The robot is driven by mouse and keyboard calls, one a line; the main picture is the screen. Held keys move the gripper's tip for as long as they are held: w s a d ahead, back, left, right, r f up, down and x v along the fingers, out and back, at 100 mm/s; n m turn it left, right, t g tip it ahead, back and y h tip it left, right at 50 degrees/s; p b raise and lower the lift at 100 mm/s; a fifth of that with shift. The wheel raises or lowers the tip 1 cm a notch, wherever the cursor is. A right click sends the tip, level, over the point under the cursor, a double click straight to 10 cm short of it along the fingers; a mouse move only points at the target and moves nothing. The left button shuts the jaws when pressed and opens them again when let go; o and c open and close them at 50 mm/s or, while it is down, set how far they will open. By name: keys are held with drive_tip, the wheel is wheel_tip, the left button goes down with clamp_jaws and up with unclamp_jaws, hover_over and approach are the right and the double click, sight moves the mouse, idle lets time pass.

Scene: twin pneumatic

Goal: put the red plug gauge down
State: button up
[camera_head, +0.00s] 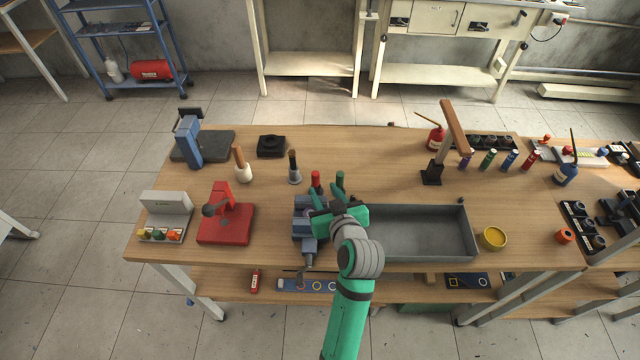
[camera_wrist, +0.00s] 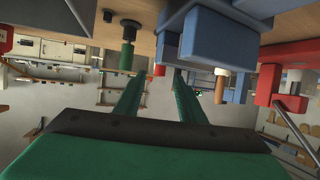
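The red plug gauge (camera_head: 316,181) stands upright behind the blue-grey vise (camera_head: 305,218), near the middle of the table. A small red end, probably the same gauge, shows in the wrist view (camera_wrist: 159,70) between and beyond the fingertips, with a gap on both sides. A green gauge (camera_head: 340,180) stands just right of it and shows beside the left finger in the wrist view (camera_wrist: 127,56). My gripper (camera_head: 328,197) is open with nothing visibly held, close to the near side of both gauges. Their lower ends are partly hidden in the head view.
A grey tray (camera_head: 468,247) lies right of my gripper. A red toggle press (camera_head: 225,225) and a grey box with coloured knobs (camera_head: 165,215) stand at left. Bare wood (camera_head: 390,165) lies behind the tray. Brushes and a black block stand further back.

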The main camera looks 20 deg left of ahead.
drive_tip(key=shift+v, duration=1.3)
